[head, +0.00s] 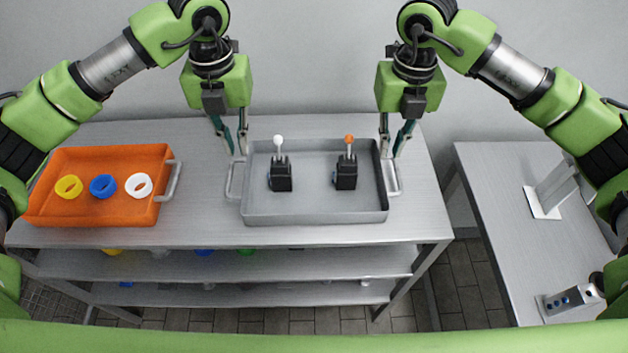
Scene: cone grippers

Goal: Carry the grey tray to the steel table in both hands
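The grey tray (315,205) rests on the metal bench (205,135), with a handle at each side. Two black blocks stand in it, one with a white-topped pin (281,175) and one with an orange-topped pin (346,172). My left gripper (238,152) points down at the far end of the left handle (234,182), its fingers apart. My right gripper (391,154) is likewise at the far end of the right handle (393,180), fingers apart. I cannot tell whether either touches its handle. A separate steel table (495,205) stands at the right.
An orange tray (100,215) with yellow, blue and white rings sits on the bench's left. A white-based stand (548,200) and a grey box with blue buttons (570,300) occupy the right table. A floor gap (462,280) separates bench and table.

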